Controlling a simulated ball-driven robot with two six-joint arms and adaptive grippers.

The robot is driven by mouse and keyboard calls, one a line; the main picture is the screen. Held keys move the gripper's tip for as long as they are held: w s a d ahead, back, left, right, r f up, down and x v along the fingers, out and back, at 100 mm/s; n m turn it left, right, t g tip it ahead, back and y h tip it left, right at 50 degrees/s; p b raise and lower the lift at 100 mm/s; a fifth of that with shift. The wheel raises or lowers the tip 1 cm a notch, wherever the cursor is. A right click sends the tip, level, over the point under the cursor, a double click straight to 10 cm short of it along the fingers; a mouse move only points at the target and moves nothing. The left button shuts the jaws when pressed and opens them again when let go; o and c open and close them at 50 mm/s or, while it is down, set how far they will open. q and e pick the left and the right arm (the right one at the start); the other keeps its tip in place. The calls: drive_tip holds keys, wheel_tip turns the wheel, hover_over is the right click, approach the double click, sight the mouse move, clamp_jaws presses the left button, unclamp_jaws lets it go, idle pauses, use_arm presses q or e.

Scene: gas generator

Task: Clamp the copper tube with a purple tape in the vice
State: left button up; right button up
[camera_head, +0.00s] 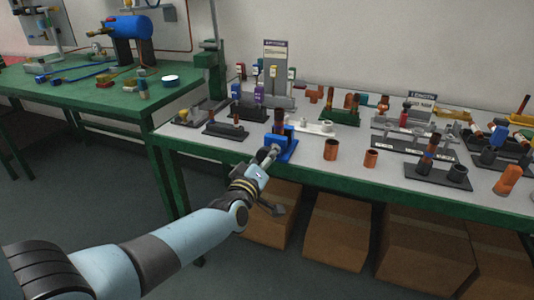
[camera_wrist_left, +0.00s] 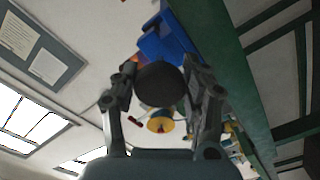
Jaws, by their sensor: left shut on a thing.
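The blue vice (camera_head: 287,147) stands near the front edge of the bench. A brown copper tube (camera_head: 279,118) stands upright at the vice; its tape colour is too small to tell. My left gripper (camera_head: 270,152) is at the front of the vice. In the left wrist view its fingers (camera_wrist_left: 160,100) are shut around a dark round knob (camera_wrist_left: 160,84), which sits in front of the blue vice body (camera_wrist_left: 172,42). Whether the jaws press on the tube is hidden. My right gripper is not in view.
Two short copper pieces (camera_head: 331,150) stand right of the vice. A dark holder with a tube (camera_head: 438,174) is farther right. Several fittings and a sign (camera_head: 275,52) are behind. A green table (camera_head: 90,95) is at left, and cardboard boxes (camera_head: 337,231) are below.

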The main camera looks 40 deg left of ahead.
use_arm(q)
drive_tip(key=m+p, duration=0.2)
drive_tip(key=m, duration=0.4)
drive_tip(key=shift+s+f, duration=0.1)
drive_tip(key=shift+f, duration=0.05)
drive_tip(key=m+p, duration=0.1)
drive_tip(key=m, duration=0.2)
drive_tip(key=shift+a+m, duration=0.1)
drive_tip(key=shift+m, duration=0.3)
drive_tip(key=shift+a+f+m+p, duration=0.1)
drive_tip(key=shift+m+p, duration=0.25)
drive_tip(key=shift+m, duration=1.15)
drive_tip(key=o, duration=1.1)
drive_tip(key=shift+o, duration=0.2)
drive_tip(key=v, duration=1.2)
